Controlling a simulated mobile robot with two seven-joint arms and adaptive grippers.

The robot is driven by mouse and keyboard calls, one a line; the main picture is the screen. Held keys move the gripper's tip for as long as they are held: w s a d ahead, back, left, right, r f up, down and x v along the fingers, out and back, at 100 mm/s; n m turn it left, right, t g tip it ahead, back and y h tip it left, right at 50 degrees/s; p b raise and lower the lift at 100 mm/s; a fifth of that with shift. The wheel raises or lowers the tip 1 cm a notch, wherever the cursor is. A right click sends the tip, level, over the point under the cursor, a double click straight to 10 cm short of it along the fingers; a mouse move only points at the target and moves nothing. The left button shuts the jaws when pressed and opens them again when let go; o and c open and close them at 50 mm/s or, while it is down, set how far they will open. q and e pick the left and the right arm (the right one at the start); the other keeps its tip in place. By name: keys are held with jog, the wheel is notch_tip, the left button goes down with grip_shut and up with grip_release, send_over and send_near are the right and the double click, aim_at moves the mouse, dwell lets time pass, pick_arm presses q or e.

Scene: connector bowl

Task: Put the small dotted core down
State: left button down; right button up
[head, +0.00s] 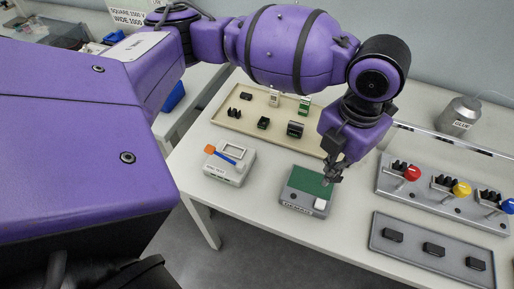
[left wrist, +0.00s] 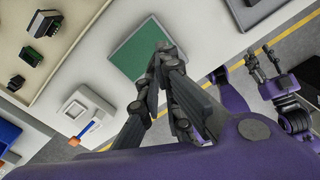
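My left gripper (head: 333,176) points down over the right part of a grey box with a green top (head: 308,181). In the left wrist view its fingertips (left wrist: 166,56) are close together at the edge of the green top (left wrist: 140,50). I cannot make out the small dotted core; anything between the fingertips is hidden or too small to tell. A small white block or button (head: 320,204) shows at the box's front right corner. My right gripper (left wrist: 262,60) shows in the left wrist view, away from the table top, its fingers apart and empty.
A beige tray (head: 222,121) with several small connectors lies behind the box. A white device with an orange-tipped blue bar (head: 229,163) stands left. At right are a grey panel with coloured knobs (head: 425,194), a grey strip with black blocks (head: 408,252) and a metal can (head: 459,117).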

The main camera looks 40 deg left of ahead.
pick_arm(q)
send_over(309, 181)
jog(key=f, duration=0.5)
jog(key=shift+s+d, duration=0.15)
jog(key=shift+d, duration=0.1)
jog(key=shift+a+f, duration=0.15)
jog(key=shift+f, duration=0.75)
jog(key=shift+a+f, duration=0.1)
jog(key=shift+f, duration=0.75)
jog(key=shift+f, duration=0.15)
jog(key=c, duration=1.8)
grip_release()
notch_tip(309, 181, up, 12)
jog(key=shift+r+p, duration=0.2)
jog(key=shift+p, duration=0.1)
